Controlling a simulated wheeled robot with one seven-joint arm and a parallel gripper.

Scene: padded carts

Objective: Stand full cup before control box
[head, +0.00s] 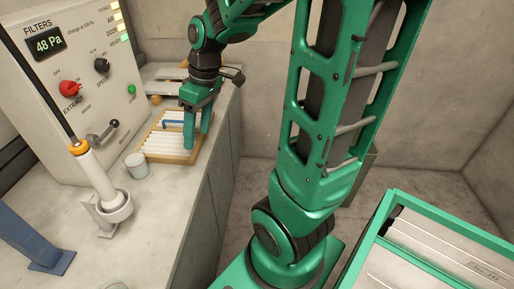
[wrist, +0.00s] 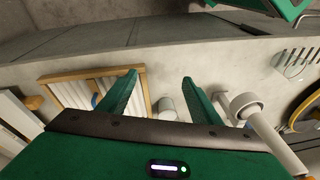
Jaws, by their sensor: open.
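A small pale grey cup (head: 136,165) stands upright on the counter, close to the front of the control box (head: 75,85). Its contents cannot be made out. It also shows in the wrist view (wrist: 167,108), beyond the gap between my fingers. The control box has a 48 Pa display, a red knob, a black knob and a lever. My gripper (head: 196,138) is open and empty, pointing down over the slatted rack's right side, to the right of the cup and apart from it. In the wrist view both fingers (wrist: 160,79) are spread.
A wooden-framed rack with white slats (head: 163,154) lies right of the cup, with a blue piece on it. A white wand (head: 97,178) stands in a ring holder (head: 115,210) nearer me. A blue stand (head: 35,240) is front left. The counter's right edge drops to the floor.

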